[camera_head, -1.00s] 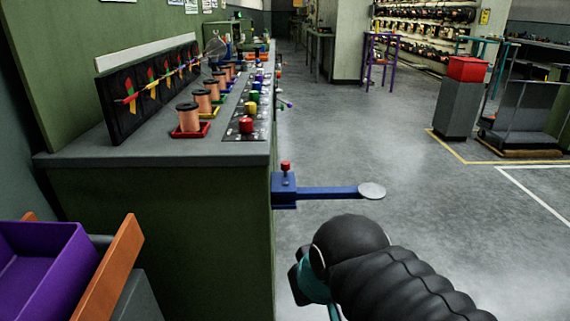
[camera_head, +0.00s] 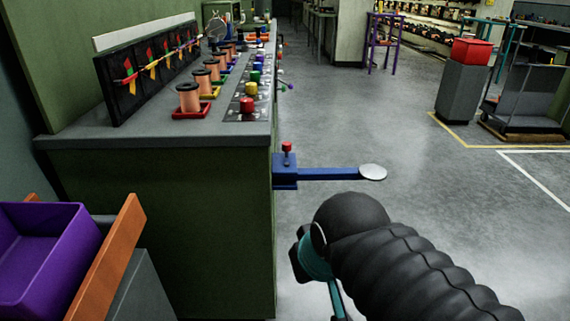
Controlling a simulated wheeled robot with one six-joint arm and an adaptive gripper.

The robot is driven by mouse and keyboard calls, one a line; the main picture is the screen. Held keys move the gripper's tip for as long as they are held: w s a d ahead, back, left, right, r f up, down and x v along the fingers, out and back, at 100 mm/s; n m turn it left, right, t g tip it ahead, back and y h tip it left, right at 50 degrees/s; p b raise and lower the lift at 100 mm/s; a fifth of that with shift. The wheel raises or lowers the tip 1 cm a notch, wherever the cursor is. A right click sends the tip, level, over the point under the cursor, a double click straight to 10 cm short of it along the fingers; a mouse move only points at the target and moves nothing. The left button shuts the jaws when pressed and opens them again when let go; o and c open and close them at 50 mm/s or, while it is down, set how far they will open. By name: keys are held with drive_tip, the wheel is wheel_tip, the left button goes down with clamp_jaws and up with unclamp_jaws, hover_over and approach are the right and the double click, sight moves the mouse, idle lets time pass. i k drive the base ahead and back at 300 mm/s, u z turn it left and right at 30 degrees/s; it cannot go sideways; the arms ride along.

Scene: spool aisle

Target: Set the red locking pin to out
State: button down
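A red pin (camera_head: 286,147) stands upright on a blue block (camera_head: 285,171) fixed to the front end of the green workbench. A flat blue bar (camera_head: 330,174) runs right from the block to a pale round disc (camera_head: 373,172). How far the pin is raised is too small to tell. My black ribbed arm, with teal parts, fills the lower right, nearer the camera than the block. No gripper fingers can be made out.
The bench top (camera_head: 90,140) bears copper spools, a row of coloured knobs and a dark panel. A purple bin (camera_head: 50,245) with an orange edge is at lower left. The grey floor (camera_head: 420,130) right of the block is clear. A red box (camera_head: 472,51) stands on a grey pedestal farther back.

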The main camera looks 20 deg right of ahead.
sight(286, 146)
drive_tip(key=k, duration=0.65)
drive_tip(key=z, duration=0.55)
drive_tip(key=i, duration=1)
drive_tip(key=u, duration=0.55)
